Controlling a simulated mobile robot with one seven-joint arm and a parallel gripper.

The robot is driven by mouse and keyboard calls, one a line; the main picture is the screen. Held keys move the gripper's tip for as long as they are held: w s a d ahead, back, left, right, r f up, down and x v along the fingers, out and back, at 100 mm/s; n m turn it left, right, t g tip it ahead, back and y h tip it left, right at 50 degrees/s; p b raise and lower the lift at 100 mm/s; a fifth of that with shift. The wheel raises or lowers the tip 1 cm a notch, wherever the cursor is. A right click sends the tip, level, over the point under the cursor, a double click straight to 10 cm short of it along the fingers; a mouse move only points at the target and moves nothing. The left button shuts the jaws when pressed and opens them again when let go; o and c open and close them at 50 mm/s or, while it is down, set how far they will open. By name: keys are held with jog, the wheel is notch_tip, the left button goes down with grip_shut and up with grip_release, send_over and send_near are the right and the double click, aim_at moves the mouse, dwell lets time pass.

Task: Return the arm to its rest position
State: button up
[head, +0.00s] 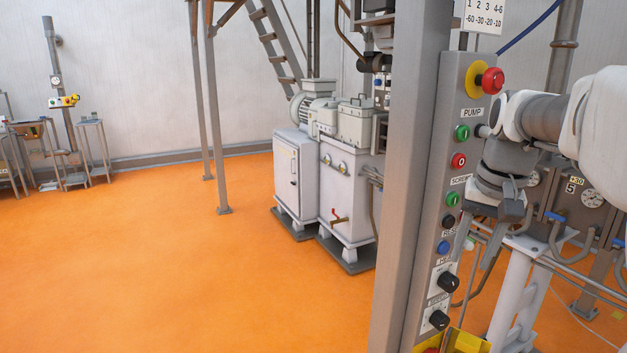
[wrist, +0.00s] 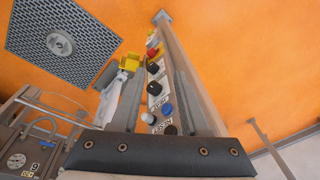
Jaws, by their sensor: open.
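My arm reaches in from the right edge of the head view, bent downward at the wrist beside a grey control panel (head: 466,120). My gripper (head: 472,262) hangs pointing down near the panel's lower half, partly against a cluttered background. In the wrist view my gripper (wrist: 155,85) has its two grey fingers apart, one on each side of the panel's row of buttons and knobs as seen from the camera. I see nothing held between them. Whether the fingers touch the panel cannot be told.
The panel carries a red emergency button (head: 493,81), green and red buttons, and black knobs (head: 447,281). A grey post (head: 408,150) stands at its left. Pipes and gauges (head: 591,198) lie behind my arm.

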jog(key=s+a+f+n+t, duration=0.1)
jog(key=s+a+f+n, duration=0.1)
jog(key=s+a, duration=0.4)
jog(key=s+a+f+n+t+p, duration=0.1)
jog(key=s+a, duration=0.5)
jog(key=s, duration=0.6)
jog(key=shift+f+n+t+p, duration=0.3)
jog(key=shift+f+n+t, duration=0.45)
jog(key=shift+n, duration=0.25)
